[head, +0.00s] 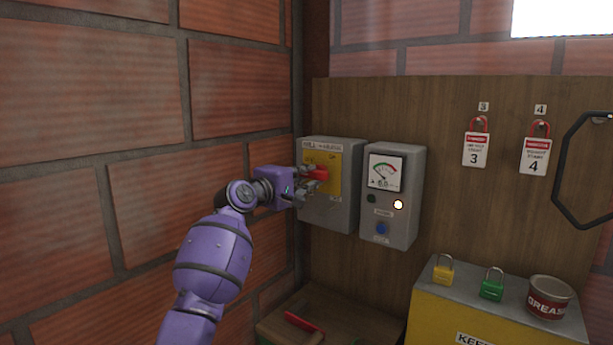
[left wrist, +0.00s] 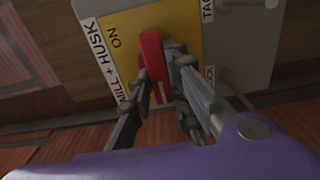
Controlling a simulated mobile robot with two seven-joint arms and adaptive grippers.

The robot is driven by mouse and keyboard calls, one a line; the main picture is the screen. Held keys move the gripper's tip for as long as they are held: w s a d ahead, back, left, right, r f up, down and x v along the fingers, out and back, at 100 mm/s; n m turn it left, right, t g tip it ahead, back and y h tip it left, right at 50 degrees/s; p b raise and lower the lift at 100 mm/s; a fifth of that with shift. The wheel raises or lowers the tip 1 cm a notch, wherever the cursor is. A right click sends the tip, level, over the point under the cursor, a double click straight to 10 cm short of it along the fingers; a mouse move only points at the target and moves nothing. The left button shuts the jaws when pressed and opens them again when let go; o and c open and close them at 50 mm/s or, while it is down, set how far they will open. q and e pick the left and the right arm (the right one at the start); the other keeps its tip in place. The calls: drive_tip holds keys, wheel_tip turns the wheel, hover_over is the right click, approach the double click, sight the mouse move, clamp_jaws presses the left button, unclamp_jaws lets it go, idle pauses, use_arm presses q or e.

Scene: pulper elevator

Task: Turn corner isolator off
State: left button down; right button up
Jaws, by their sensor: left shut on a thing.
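The isolator is a grey box (head: 345,212) on the wooden board at the wall corner. It has a yellow plate (head: 322,160) and a red handle (head: 318,174). The left wrist view shows the red handle (left wrist: 153,55) on the yellow plate (left wrist: 188,22), with the labels "MILL + HUSK" and "ON" beside it. The handle lies roughly level in the head view. My left gripper (head: 312,180) is shut on the red handle, with fingers (left wrist: 160,85) on both sides of it. The fingers hide part of the handle. My right gripper is not in view.
A grey meter box (head: 393,222) with a lit lamp stands right beside the isolator. Two red lockout tags (head: 475,150) and a black angular loop (head: 562,165) are at the right. Padlocks (head: 443,272) and a grease tin (head: 549,300) stand on a yellow box. Brick wall closes the left.

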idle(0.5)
use_arm(q)
drive_tip(key=c, duration=1.6)
unclamp_jaws()
drive_tip(key=shift+c, duration=0.2)
drive_tip(key=shift+s, duration=0.1)
drive_tip(key=v, duration=1.2)
